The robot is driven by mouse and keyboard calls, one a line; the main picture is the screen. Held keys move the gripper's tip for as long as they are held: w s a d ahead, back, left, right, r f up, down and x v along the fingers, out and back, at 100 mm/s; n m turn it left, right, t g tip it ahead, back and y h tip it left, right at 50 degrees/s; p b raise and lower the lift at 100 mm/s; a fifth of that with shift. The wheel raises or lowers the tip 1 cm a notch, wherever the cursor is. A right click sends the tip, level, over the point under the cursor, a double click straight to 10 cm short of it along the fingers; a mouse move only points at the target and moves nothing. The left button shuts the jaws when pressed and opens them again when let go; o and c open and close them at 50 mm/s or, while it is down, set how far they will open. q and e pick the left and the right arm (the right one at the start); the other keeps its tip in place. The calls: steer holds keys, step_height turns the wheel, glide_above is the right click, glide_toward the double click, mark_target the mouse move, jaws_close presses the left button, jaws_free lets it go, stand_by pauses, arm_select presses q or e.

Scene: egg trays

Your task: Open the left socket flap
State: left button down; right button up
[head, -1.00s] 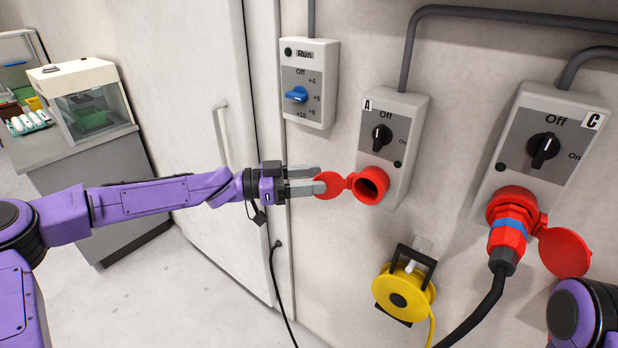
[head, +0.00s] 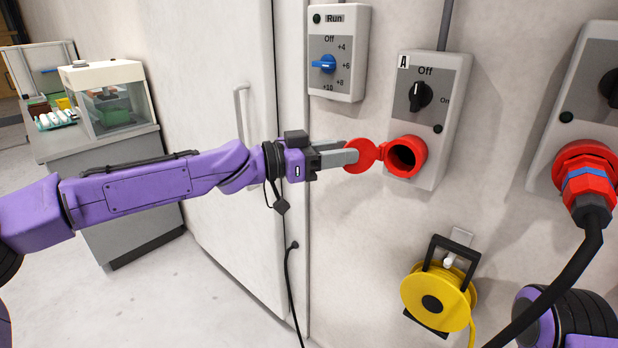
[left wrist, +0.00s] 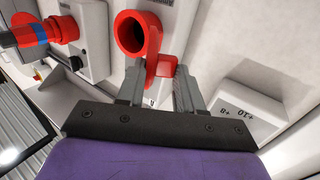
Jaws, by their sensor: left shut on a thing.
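The left socket (head: 406,157) is a red round socket at the bottom of the grey switch box marked A (head: 432,120). Its dark opening is uncovered. Its red flap (head: 362,156) is swung out to the left of the opening. My left gripper (head: 345,158) is shut on the flap, with its grey fingers reaching in from the left. In the left wrist view, the socket (left wrist: 137,35) shows at the top, and the flap (left wrist: 160,68) lies between the fingers (left wrist: 160,88). Of my right arm only a purple part shows at the lower right; its gripper is out of view.
Another box (head: 585,130) at the right has a red plug (head: 588,185) with a black cable in its socket. A yellow cable reel (head: 438,298) hangs below box A. A dial box (head: 338,85) is up and left, beside a white door (head: 215,120).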

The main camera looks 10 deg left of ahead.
arm_select(q)
steer(key=shift+a+r+n+t, duration=0.1)
steer(key=shift+r+n+t, duration=0.05)
steer(key=shift+n+t, duration=0.15)
arm_select(e)
steer(key=shift+w+a+f, duration=0.2)
steer(key=shift+w+f, duration=0.05)
steer(key=shift+f, duration=0.2)
arm_select(q)
steer(key=c, duration=0.9)
jaws_free()
steer(key=b+v, duration=0.1)
steer(key=v, duration=0.9)
steer(key=shift+a+b, duration=0.3)
arm_select(e)
steer(key=shift+f, duration=0.8)
